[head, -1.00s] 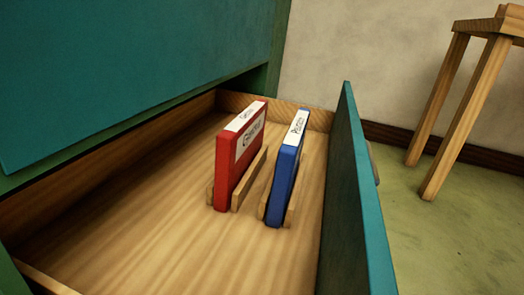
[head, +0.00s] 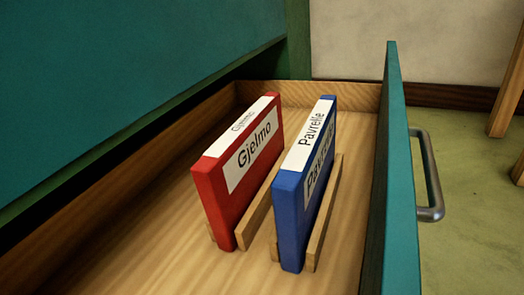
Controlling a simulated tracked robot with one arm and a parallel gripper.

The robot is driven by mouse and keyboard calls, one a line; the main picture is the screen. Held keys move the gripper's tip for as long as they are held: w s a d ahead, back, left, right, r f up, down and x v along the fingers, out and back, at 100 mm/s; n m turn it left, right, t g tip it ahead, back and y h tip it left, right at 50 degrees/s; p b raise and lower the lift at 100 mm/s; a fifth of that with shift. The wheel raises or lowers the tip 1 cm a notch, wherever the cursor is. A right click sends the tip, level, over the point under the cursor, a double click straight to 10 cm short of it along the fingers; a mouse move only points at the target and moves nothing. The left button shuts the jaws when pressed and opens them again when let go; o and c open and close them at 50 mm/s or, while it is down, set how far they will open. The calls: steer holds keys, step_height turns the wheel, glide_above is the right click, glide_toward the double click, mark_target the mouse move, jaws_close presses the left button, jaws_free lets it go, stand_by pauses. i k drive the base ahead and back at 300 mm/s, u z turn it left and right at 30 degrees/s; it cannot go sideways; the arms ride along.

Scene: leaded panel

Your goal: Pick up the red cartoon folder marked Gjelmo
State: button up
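The red folder (head: 217,200) stands upright in the open wooden drawer (head: 170,255), left of the middle of the head view. Its white label on the side reads Gjelmo, and another white label covers its top edge. A low wooden rail (head: 258,220) stands along its right side. My gripper is not in view, and nothing touches the folder.
A blue folder (head: 288,215) marked Pavrelle stands close to the right of the red one, between wooden rails. The teal drawer front (head: 398,170) with a metal handle (head: 430,180) rises at right. The teal cabinet (head: 130,80) overhangs at left. The drawer floor at left is bare.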

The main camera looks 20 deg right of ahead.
mark_target(229, 175)
steer(key=i, duration=0.85)
steer(key=u, duration=0.05)
